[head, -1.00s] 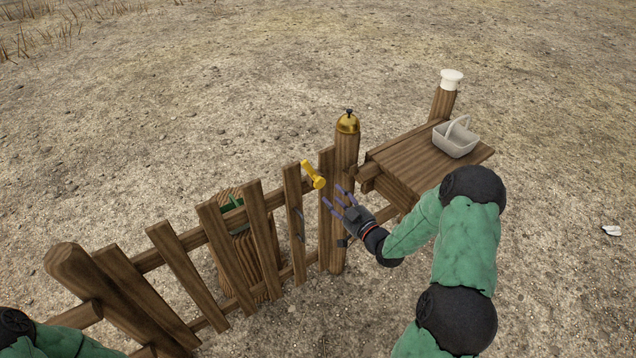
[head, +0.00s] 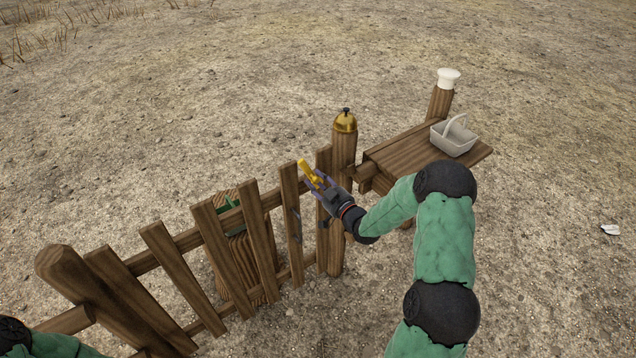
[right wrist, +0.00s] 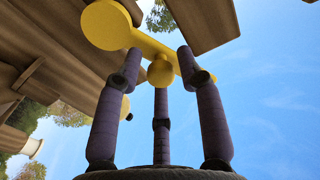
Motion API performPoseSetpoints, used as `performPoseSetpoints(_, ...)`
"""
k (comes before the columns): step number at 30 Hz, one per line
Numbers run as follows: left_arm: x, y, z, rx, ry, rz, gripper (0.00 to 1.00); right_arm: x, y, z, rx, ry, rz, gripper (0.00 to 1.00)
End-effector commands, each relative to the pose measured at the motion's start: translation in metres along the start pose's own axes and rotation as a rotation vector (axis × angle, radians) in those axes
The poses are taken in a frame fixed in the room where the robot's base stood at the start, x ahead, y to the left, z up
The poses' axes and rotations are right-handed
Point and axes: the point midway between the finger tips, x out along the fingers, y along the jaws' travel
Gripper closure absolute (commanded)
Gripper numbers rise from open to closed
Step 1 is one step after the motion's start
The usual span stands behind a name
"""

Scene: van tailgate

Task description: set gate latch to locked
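The yellow gate latch (head: 306,168) sits at the top of the wooden gate (head: 208,228), beside the post with the brass bell. In the head view its arm slants up to the left, partly hidden by my right gripper. My right gripper (head: 318,184) is at the latch. In the right wrist view, its three purple fingers (right wrist: 160,75) are spread around the latch's round knob (right wrist: 160,70), with gaps still showing beside the knob. The latch's arm (right wrist: 108,25) runs behind the fingertips. Only part of my left arm shows at the lower left; its gripper is out of view.
A brass bell (head: 345,122) tops the gate post (head: 340,155). To the right, a wooden shelf (head: 405,152) holds a pale basket (head: 453,139), beside a post with a white cap (head: 448,77). A green-topped wooden piece (head: 233,235) stands behind the gate. Open ground lies around.

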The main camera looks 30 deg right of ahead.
Motion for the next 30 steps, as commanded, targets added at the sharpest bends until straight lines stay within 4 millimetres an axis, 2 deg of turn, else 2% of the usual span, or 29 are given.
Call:
performPoseSetpoints(1, 0.000, 0.000, 0.000, 0.000, 0.000, 0.000, 0.58, 0.000, 0.000, 0.000, 0.000, 0.000, 0.000, 0.85)
performPoseSetpoints(3, 0.000, 0.000, 0.000, 0.000, 0.000, 0.000, 0.58, 0.000, 0.000, 0.000, 0.000, 0.000, 0.000, 1.00)
performPoseSetpoints(17, -0.001, 0.001, 0.000, 0.000, 0.000, 0.000, 0.58, -0.001, 0.003, 0.000, 0.059, -0.003, 0.000, 1.00)
performPoseSetpoints(30, -0.010, 0.004, 0.000, 0.000, 0.000, 0.000, 0.58, -0.001, 0.023, -0.004, 0.404, -0.005, 0.002, 1.00)
